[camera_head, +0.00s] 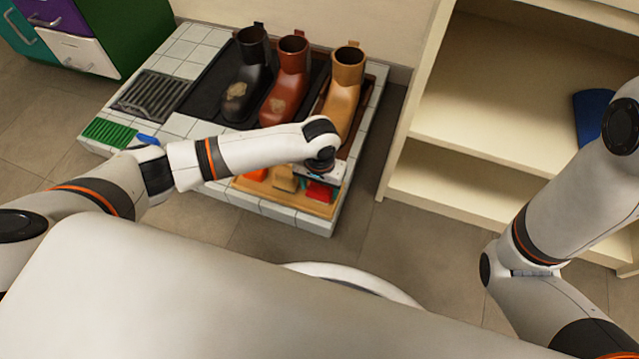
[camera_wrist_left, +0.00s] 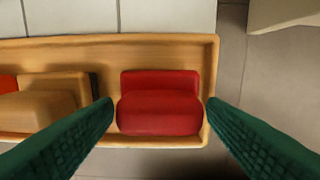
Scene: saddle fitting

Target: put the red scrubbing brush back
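The red scrubbing brush (camera_wrist_left: 160,105) lies in the right end of a shallow wooden tray (camera_wrist_left: 150,42). In the head view, part of the red brush (camera_head: 319,192) shows below my left wrist. My left gripper (camera_wrist_left: 160,108) is open, with its green fingertips apart at the left and right sides of the brush. A narrow gap seems to show on each side. Whether the fingertips are level with the brush or above it I cannot tell. My right arm is at the right of the head view, but its gripper is out of view.
A tan brush (camera_wrist_left: 45,108) and an orange thing (camera_head: 256,174) lie farther left in the tray. Three boots, black (camera_head: 250,80), red-brown (camera_head: 287,85) and tan (camera_head: 346,85), stand behind. A cream shelf unit (camera_head: 480,110) is right. A grate (camera_head: 152,95) and green mat (camera_head: 108,132) lie left.

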